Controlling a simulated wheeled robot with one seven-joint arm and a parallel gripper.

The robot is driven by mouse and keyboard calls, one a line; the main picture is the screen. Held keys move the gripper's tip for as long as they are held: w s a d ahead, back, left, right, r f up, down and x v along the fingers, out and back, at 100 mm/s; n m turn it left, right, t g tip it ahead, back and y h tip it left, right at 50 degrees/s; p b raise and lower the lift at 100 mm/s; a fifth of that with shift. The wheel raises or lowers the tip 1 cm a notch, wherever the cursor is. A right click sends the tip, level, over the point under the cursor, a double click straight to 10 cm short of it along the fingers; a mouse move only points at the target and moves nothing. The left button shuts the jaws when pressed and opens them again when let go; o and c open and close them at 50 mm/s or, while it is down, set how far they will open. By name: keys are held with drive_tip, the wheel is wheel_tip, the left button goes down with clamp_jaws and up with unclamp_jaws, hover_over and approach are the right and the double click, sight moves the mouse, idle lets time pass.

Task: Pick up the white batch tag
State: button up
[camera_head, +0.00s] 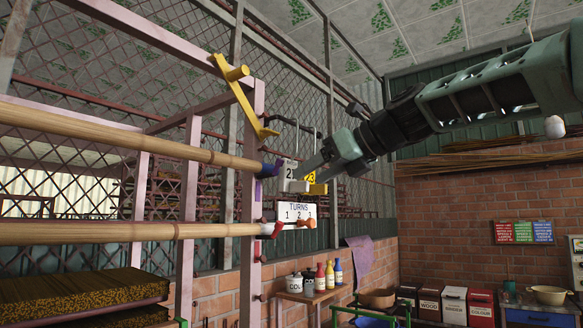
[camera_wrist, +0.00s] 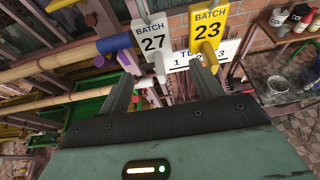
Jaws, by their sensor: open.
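The white batch tag, marked BATCH 27, hangs in front of the rack in the wrist view (camera_wrist: 152,36). The white tag lies ahead of the gap between the fingers, and the yellow tag lies ahead of the right finger. I cannot tell whether a finger touches either tag.
A white TURNS sign (camera_head: 296,211) is just below the tags. Two bamboo poles (camera_head: 120,232) run in from the left to the pink rack post (camera_head: 252,200). A yellow bracket (camera_head: 240,95) juts out above. Several bottles and jars stand on a low shelf (camera_head: 312,295) below right.

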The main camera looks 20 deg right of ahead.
sight(287, 183)
drive_tip(key=p+x, duration=0.1)
drive_tip(key=x, duration=0.3)
drive_tip(key=shift+a, duration=0.1)
drive_tip(key=c, duration=1.1)
